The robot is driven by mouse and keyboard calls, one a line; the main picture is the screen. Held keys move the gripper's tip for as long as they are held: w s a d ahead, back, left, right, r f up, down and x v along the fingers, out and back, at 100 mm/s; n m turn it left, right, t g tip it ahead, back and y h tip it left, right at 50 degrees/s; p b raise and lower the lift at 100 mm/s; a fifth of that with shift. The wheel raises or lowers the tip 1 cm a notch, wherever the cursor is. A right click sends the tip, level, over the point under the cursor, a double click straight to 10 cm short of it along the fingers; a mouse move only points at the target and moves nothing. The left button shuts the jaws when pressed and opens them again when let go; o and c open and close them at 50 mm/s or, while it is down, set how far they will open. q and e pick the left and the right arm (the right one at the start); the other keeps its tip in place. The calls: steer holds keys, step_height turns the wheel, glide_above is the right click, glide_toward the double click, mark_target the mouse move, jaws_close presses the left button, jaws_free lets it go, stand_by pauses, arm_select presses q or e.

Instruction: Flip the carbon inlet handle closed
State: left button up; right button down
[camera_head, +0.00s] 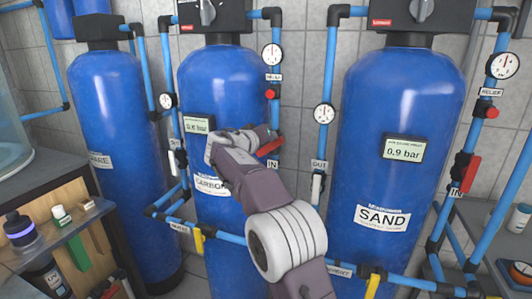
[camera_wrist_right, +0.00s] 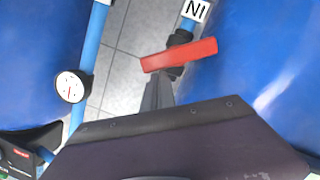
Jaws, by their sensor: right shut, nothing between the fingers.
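The red carbon inlet handle (camera_head: 271,147) sits on the valve beside the carbon tank (camera_head: 222,85), just above its IN label (camera_head: 272,164). It is slanted across the vertical pipe and partly hidden by my right arm. In the right wrist view the handle (camera_wrist_right: 180,55) lies across the dark valve body, slightly tilted. My right gripper (camera_wrist_right: 158,93) is shut and empty, its fingertips close to the handle; I cannot tell whether they touch it. In the head view this gripper (camera_head: 264,133) is beside the handle. My left gripper is not in view.
The sand tank (camera_head: 402,110) stands to the right, with its red inlet handle (camera_head: 472,173) roughly along its pipe. A white outlet handle (camera_head: 317,188) and a gauge (camera_head: 323,114) are between the tanks. A shelf with bottles (camera_head: 55,225) is at the left.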

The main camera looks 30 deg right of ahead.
mark_target(280, 142)
steer(key=shift+s+d+f+m+t+y+b, duration=0.3)
steer(key=shift+m+b, duration=0.65)
steer(key=shift+b, duration=0.4)
steer(key=shift+s+d+f+m+t+y+b, duration=0.3)
steer(key=shift+m+b, duration=0.6)
steer(key=shift+b, duration=0.4)
steer(key=shift+s+d+f+m+t+y+b, duration=0.2)
steer(key=shift+s+d+m+b, duration=0.15)
steer(key=shift+m+b, duration=0.8)
steer(key=shift+s, duration=0.1)
